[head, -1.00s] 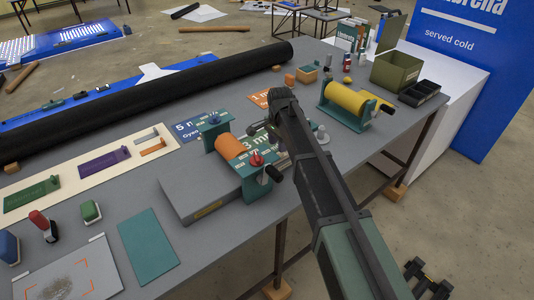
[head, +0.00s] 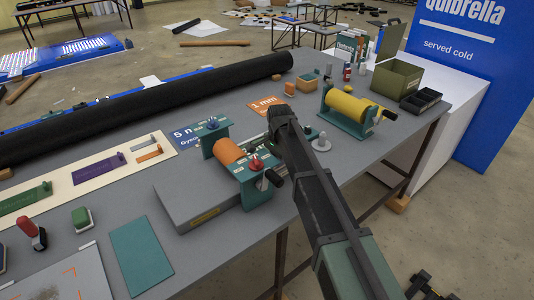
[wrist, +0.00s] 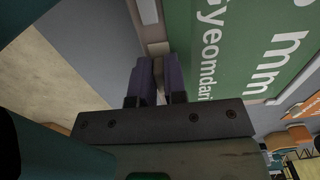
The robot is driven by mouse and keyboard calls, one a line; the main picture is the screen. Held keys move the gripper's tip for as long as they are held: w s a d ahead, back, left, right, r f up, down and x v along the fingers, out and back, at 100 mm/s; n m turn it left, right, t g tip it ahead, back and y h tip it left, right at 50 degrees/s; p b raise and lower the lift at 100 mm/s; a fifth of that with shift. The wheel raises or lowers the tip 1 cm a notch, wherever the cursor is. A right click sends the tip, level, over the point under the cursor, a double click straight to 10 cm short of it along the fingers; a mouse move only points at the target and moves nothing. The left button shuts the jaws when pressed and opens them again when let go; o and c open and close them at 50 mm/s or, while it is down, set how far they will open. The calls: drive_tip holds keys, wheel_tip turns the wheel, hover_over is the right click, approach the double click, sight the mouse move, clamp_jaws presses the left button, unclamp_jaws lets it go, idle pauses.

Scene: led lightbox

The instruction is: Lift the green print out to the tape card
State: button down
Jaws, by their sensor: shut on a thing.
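The green print (wrist: 235,50) with white lettering fills the upper right of the wrist view. My gripper (wrist: 158,72) is shut at its left edge, where a pale tab shows between and beyond the dark fingers. In the head view my gripper (head: 276,132) is just right of a teal-framed press with an orange roller (head: 228,151); its fingertips and most of the print are hidden behind my arm. A pale board (head: 118,172) with green, purple and orange shapes lies to the left. I cannot tell whether it is the tape card.
A teal press with a yellow roller (head: 350,103) stands to the right. An orange 1 mm card (head: 267,104) and a blue 5 mm card (head: 185,137) lie behind. A long black roll (head: 150,105) runs along the far edge. A grey block (head: 195,198) stands front left.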

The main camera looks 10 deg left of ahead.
drive_tip(key=shift+r, duration=0.15)
wheel_tip(320, 180, up, 20)
drive_tip(key=p, duration=2)
wheel_tip(320, 180, up, 4)
drive_tip(key=p, duration=0.4)
